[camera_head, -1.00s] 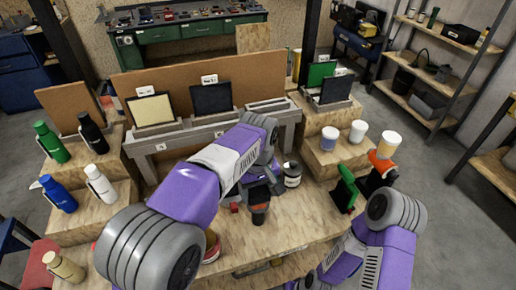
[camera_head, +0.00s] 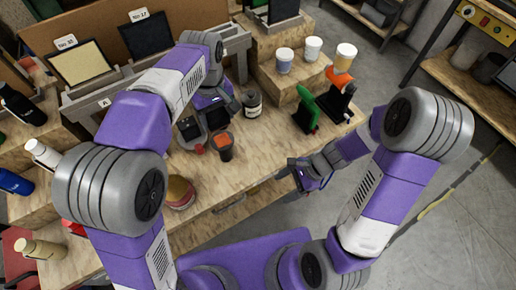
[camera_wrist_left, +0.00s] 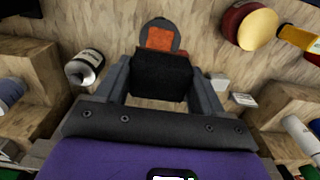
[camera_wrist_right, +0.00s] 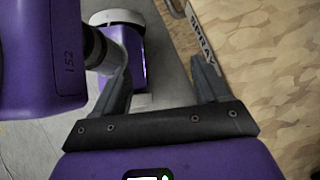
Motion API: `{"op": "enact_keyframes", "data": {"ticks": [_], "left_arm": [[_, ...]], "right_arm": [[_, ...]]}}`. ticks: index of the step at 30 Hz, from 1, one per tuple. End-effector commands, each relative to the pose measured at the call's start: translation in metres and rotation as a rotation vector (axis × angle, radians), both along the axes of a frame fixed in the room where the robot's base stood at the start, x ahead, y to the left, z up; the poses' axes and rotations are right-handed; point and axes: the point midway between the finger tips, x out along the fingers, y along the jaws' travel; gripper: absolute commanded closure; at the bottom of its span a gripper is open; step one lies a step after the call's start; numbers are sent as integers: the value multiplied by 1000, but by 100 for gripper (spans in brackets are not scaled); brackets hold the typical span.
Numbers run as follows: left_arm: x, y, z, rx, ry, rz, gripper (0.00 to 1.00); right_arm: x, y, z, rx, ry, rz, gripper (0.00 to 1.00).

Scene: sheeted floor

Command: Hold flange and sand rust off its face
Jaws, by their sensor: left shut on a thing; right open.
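My left gripper (camera_head: 216,126) reaches down over the wooden bench and is shut on a black block (camera_wrist_left: 160,75). Just beyond the block in the left wrist view is a dark grey round piece with an orange, rust-like patch (camera_wrist_left: 160,38), likely the flange. It also shows in the head view (camera_head: 222,147). I cannot tell whether it is joined to the block. My right gripper (camera_head: 296,168) is open and empty beside the bench's front edge. No sanding tool is clearly identifiable.
A white-labelled can (camera_head: 251,103) stands right of the left gripper. A red jar with a tan lid (camera_head: 180,191) stands near the front edge. A green upright item (camera_head: 305,110) and a black-and-orange item (camera_head: 341,92) stand at right. The bench front middle (camera_head: 250,165) is clear.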

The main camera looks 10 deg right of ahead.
Motion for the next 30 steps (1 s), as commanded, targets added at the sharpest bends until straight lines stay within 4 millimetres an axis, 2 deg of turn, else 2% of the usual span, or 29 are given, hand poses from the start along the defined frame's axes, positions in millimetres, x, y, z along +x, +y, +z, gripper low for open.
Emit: {"op": "enact_keyframes", "data": {"ticks": [1,9,18,25,30], "left_arm": [[0,0,0,0,0,0,56],[0,0,0,0,0,0,56],[0,0,0,0,0,0,56],[0,0,0,0,0,0,56],[0,0,0,0,0,0,56]], "right_arm": [[7,7,11,55,0,-57,26],[51,49,44,306,-25,-295,26],[92,64,75,488,-72,-499,26],[104,71,77,519,-81,-537,26],[114,93,67,519,-78,-534,26]]}}
